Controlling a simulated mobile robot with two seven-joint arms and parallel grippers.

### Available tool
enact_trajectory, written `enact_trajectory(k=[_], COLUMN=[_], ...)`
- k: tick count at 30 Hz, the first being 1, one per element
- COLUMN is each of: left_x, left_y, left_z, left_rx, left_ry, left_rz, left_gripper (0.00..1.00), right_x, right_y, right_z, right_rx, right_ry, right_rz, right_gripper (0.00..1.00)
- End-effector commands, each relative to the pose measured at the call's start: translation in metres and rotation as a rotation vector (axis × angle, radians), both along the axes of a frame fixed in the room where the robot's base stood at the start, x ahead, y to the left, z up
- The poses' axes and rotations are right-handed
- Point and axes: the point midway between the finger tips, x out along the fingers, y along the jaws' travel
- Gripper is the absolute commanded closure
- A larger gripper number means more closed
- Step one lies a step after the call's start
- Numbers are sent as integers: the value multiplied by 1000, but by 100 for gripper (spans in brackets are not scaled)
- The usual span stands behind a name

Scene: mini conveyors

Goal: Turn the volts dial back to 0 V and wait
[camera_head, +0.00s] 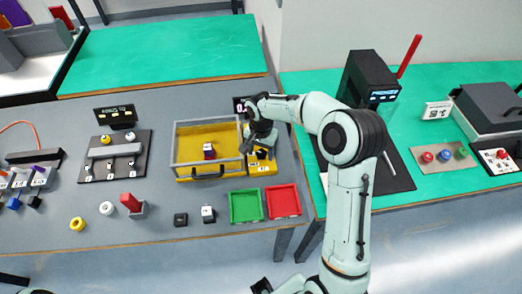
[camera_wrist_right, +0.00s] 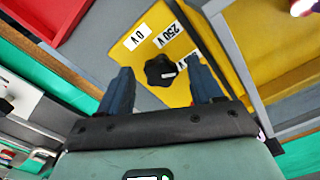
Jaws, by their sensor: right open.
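The volts dial is a black lobed knob (camera_wrist_right: 160,70) on a yellow panel (camera_wrist_right: 222,42), with a small white mark on its right side. A "0 V" label (camera_wrist_right: 137,37) and a "250 V" label (camera_wrist_right: 167,36) sit beyond it; a third label is partly hidden by a finger. My right gripper (camera_wrist_right: 160,82) is open, its two fingers on either side of the dial with gaps; I cannot tell their height over it. In the head view my right gripper (camera_head: 260,146) is over the yellow panel (camera_head: 262,168) and hides most of the dial. My left gripper is not seen.
A dark display (camera_head: 239,105) behind is partly hidden by my arm. Green (camera_head: 232,220) and red (camera_head: 298,212) trays lie in front.

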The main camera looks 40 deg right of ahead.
Motion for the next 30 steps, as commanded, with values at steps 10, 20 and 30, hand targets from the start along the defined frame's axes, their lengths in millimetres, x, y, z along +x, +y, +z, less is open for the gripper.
enact_trajectory(k=[10,20,30], left_x=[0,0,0], left_y=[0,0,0], left_z=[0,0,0], left_rx=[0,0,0], left_ry=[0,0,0], left_rz=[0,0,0], left_gripper=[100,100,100], right_x=[0,0,0], right_y=[0,0,0], right_z=[-2,-2,-2], right_rx=[1,0,0], right_ry=[-1,-1,-2], right_rz=[-1,5,131], right_gripper=[48,91,91])
